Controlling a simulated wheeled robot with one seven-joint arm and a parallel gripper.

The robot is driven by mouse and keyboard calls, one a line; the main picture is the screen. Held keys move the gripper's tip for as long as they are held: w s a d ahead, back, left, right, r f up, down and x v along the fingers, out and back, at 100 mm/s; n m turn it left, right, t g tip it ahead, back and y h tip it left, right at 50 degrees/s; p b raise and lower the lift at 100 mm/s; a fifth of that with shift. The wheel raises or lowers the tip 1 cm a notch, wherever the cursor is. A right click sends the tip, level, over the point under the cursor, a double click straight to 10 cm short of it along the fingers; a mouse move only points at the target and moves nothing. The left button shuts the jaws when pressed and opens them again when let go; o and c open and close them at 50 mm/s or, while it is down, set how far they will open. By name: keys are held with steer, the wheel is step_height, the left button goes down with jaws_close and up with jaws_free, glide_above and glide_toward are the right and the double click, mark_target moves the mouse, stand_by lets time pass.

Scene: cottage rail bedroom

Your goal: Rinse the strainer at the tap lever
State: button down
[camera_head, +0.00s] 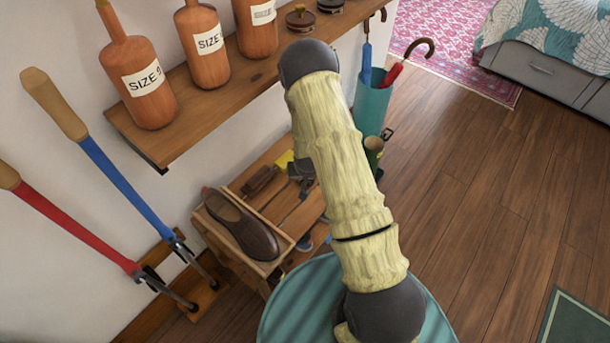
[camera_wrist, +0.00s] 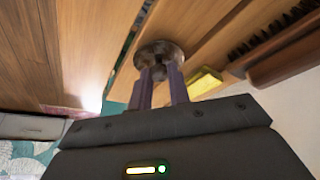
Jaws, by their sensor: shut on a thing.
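I see no strainer and no tap lever in either view. My gripper (camera_wrist: 161,85) has two purple fingers, shut on a small round brownish metallic thing (camera_wrist: 158,52). I cannot tell from its shape what that thing is. In the head view my gripper (camera_head: 301,178) is small and dark, partly hidden by my pale arm, over a wooden bench. The held thing cannot be made out there.
The wooden bench (camera_head: 292,216) holds a brown shoe (camera_head: 240,224), a brush (camera_head: 260,180) and a yellow block (camera_head: 284,160). A shelf (camera_head: 200,92) with labelled bottles (camera_head: 138,82) is above. A teal umbrella stand (camera_head: 371,105) is behind.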

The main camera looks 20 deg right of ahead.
steer(key=c, duration=1.8)
jaws_free()
steer(key=shift+f, duration=0.15)
steer(key=o, duration=0.5)
steer(key=p+v, duration=0.2)
steer(key=v, duration=1)
steer(key=shift+r, duration=0.25)
steer(key=shift+w, duration=0.1)
